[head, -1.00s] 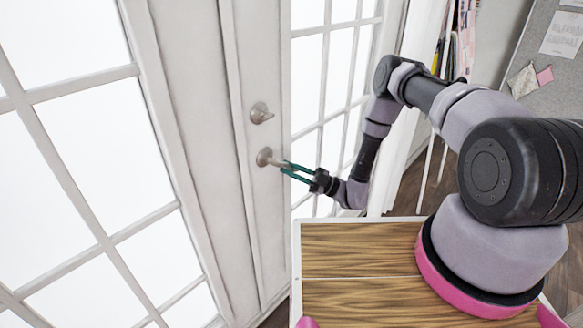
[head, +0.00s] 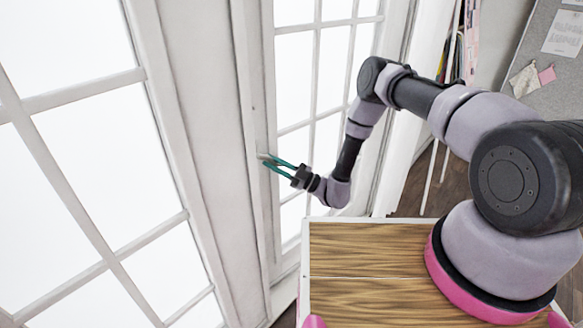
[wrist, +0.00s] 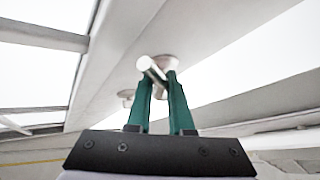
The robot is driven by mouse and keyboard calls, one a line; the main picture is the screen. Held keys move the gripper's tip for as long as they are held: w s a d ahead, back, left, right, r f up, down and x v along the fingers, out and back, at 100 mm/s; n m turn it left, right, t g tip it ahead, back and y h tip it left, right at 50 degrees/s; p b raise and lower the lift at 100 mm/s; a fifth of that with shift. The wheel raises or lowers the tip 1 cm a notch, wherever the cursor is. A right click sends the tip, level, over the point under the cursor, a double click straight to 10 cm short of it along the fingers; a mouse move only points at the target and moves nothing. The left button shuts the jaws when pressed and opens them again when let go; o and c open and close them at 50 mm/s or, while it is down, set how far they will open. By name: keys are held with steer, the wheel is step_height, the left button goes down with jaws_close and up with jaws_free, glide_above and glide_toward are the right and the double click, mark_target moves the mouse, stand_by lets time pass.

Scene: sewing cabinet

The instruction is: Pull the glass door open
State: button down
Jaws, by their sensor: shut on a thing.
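My gripper (head: 271,163) has green fingers and is shut on the door handle (wrist: 148,65). In the wrist view the metal lever lies between the fingertips, with its round base just behind. A second round fitting (wrist: 127,94) shows behind the left finger. In the head view the handle is mostly hidden.
The left glazed panel (head: 75,150) stands close on the left with a wide white frame. A grey pinboard (head: 540,75) with papers hangs at the far right. Some wooden floor (head: 425,190) shows between the door side and the pinboard.

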steer(key=w+a+m+t+h, duration=0.1)
steer(key=w+a+m+t, duration=0.2)
steer(key=w+a, duration=0.9)
steer(key=shift+w+a+t+h, duration=0.35)
steer(key=shift+w+t, duration=0.4)
steer(key=shift+t, duration=0.35)
steer(key=c, duration=0.8)
jaws_free()
steer(key=shift+s, duration=0.1)
steer(key=v, duration=1)
steer(key=shift+s+d+f, duration=0.15)
steer(key=shift+d+f, duration=0.05)
steer(key=shift+d, duration=0.1)
